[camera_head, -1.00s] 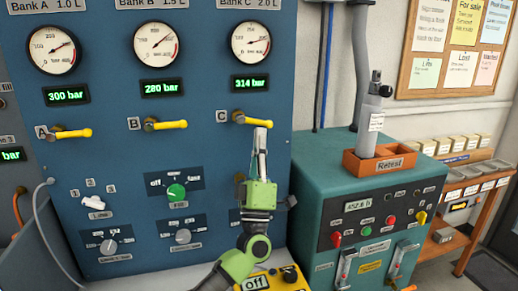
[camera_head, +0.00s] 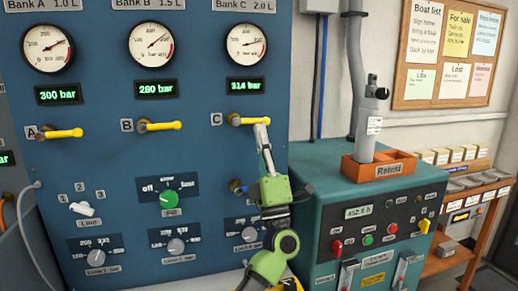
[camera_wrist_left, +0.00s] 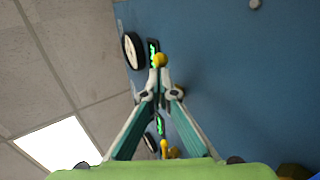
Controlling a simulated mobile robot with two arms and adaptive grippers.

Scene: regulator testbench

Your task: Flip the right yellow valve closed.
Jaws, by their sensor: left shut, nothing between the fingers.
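The right yellow valve handle (camera_head: 250,121) is beside label C under the 314 bar readout. It lies horizontal, pointing right. My left gripper (camera_head: 262,123) comes up from below, its fingers shut and empty. Its fingertips meet the handle's right part in the head view; whether they touch is hard to tell. In the left wrist view a yellow handle end (camera_wrist_left: 160,60) shows just beyond the fingertips (camera_wrist_left: 162,76). My right gripper is not in view.
Yellow valves A (camera_head: 62,133) and B (camera_head: 158,126) also lie horizontal on the blue panel (camera_head: 110,185). Gauges and green readouts sit above. A teal test cabinet (camera_head: 330,200) with an orange tray (camera_head: 352,172) stands to the right, close to my left arm.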

